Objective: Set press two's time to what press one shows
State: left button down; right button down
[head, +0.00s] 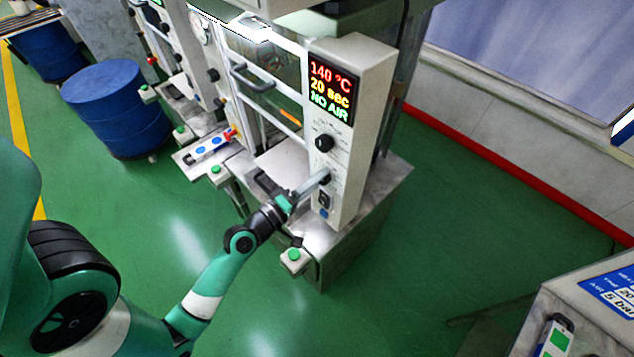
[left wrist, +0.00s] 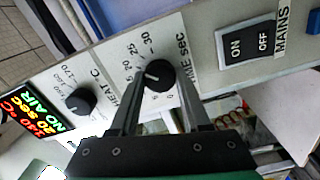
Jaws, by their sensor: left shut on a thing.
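The press (head: 352,60) in the middle of the head view has a lit panel display (head: 331,87) reading 140 °C, 20 sec and NO AIR. The same display (left wrist: 32,119) shows sideways in the left wrist view. My left gripper (head: 322,179) is at the panel, shut on the lower black knob, the time knob (left wrist: 158,74). Its fingers sit on both sides of that knob. The heat knob (head: 324,142) is above it and free. Another press at the upper left is cut off, and its reading cannot be made out. My right gripper is not in view.
An ON/OFF mains switch (left wrist: 248,46) sits beside the time knob. A blue drum (head: 104,95) is at the left. A grey cabinet with a blue label (head: 612,290) is at the lower right. Green floor lies between.

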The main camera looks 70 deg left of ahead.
pick_arm(q)
jog(key=m+b, duration=0.3)
jog(key=m, duration=0.5)
jog(key=shift+m+b, duration=0.4)
dwell(0.4)
jog(key=shift+c, duration=1.8)
grip_release()
jog(key=shift+s, duration=0.1)
